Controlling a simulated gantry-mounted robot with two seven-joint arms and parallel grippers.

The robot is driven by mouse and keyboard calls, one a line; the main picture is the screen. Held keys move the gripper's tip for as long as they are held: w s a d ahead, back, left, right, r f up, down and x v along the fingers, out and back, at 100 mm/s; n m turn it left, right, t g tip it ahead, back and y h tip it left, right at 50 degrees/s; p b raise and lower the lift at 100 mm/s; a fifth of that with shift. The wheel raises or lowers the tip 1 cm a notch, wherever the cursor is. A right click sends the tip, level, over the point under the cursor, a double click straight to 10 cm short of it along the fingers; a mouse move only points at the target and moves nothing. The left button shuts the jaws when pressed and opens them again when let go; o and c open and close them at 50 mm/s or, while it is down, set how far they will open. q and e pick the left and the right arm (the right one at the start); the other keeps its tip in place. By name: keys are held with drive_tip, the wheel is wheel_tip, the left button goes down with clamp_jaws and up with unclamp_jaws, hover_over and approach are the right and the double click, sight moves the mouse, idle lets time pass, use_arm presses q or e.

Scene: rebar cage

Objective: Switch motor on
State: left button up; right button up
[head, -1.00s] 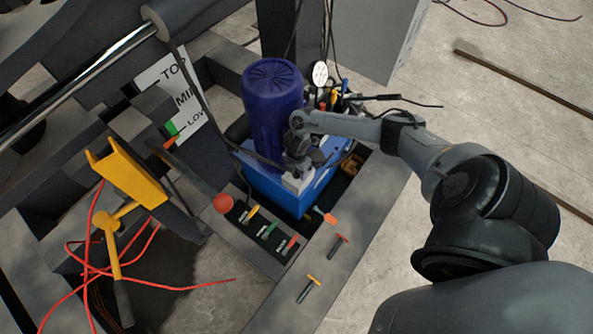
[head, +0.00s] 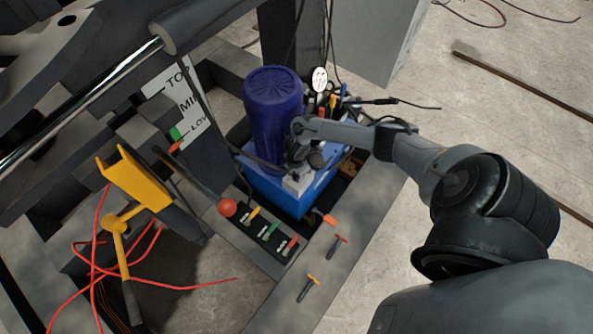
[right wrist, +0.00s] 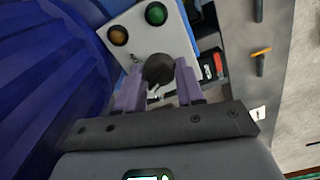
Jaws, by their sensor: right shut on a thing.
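The blue motor (head: 272,122) stands upright on a blue base unit (head: 318,192) in the middle of the head view. A light switch box (head: 298,184) sits beside it. In the right wrist view this box (right wrist: 140,42) carries an amber lamp or button (right wrist: 117,35), a green one (right wrist: 156,13) and a round black knob (right wrist: 158,66). My right gripper (right wrist: 157,78) is shut on the knob, a finger on either side. In the head view the right gripper (head: 304,160) is at the box, partly hidden by its own wrist. My left gripper is not in view.
A lever panel (head: 266,232) with coloured handles and a red ball knob (head: 227,208) lie in front of the motor. A gauge (head: 320,80) and cables stand behind it. A yellow bracket (head: 134,180), a hammer (head: 121,250) and red cables are at left.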

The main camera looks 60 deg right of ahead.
drive_tip(key=m+p, duration=0.3)
drive_tip(key=shift+r+m, duration=0.25)
drive_tip(key=shift+m, duration=0.15)
drive_tip(key=m+p, duration=0.2)
drive_tip(key=m, duration=0.1)
drive_tip(key=shift+f+m, duration=0.1)
drive_tip(key=shift+m, duration=0.2)
drive_tip(key=m+p, duration=0.2)
drive_tip(key=shift+a+m, duration=0.1)
drive_tip(key=shift+m, duration=0.3)
drive_tip(key=m+p, duration=0.1)
drive_tip(key=m, duration=0.2)
drive_tip(key=shift+f+m, duration=0.1)
drive_tip(key=shift+m, duration=0.2)
drive_tip(key=shift+m+p, duration=0.3)
drive_tip(key=shift+m, duration=0.2)
